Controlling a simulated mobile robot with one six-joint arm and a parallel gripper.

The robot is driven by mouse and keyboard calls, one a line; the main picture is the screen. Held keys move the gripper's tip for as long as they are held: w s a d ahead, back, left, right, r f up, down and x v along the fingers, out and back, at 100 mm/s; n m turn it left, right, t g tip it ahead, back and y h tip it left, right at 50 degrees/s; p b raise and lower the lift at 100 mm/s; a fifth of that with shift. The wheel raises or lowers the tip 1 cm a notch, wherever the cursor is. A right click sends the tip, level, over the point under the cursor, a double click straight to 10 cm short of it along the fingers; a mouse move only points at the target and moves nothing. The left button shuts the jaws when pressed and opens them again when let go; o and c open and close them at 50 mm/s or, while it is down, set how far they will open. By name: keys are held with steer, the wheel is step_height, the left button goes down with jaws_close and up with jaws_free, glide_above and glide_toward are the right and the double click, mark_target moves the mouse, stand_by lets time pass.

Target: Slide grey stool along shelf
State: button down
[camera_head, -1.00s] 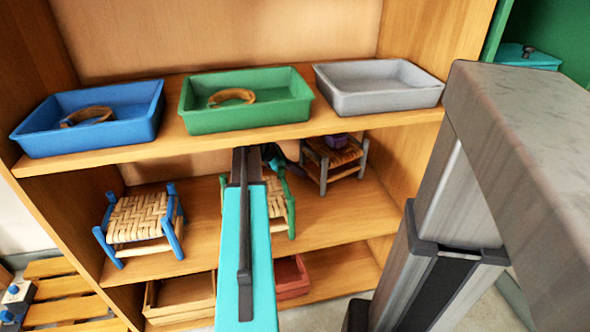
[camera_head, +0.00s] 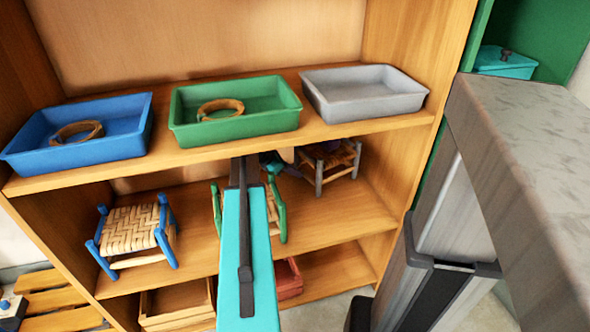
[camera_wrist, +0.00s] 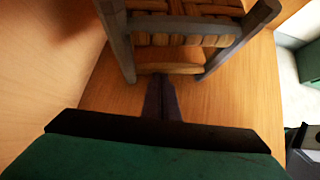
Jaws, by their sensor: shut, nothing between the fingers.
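The grey stool (camera_head: 320,171), with a woven seat, stands upright on the middle shelf (camera_head: 330,214) at its right part. The upper shelf partly hides it in the head view. In the wrist view the stool (camera_wrist: 190,41) fills the top, with two grey legs and a pale lower rail facing me. My gripper (camera_wrist: 162,100) is shut and empty, low over the shelf board, with its tips close to the lower rail between the legs. I cannot tell whether they touch it. In the head view the gripper is mostly hidden under the upper shelf.
A green stool (camera_head: 281,212) stands left of the grey one, partly behind my arm, and a blue stool (camera_head: 164,232) farther left. The upper shelf holds blue (camera_head: 95,152), green (camera_head: 240,127) and grey (camera_head: 370,106) trays. The shelf's right wall (camera_head: 385,165) is close to the grey stool.

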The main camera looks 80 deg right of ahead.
steer(key=shift+w, duration=0.1)
stand_by(0.3)
steer(key=p+v, duration=0.3)
steer(key=shift+a+r, duration=0.15)
steer(key=shift+r, duration=0.15)
steer(key=p+v, duration=0.5)
steer(key=v, duration=0.1)
stand_by(0.4)
steer(key=shift+w+a, duration=0.2)
steer(key=shift+w, duration=0.05)
stand_by(0.4)
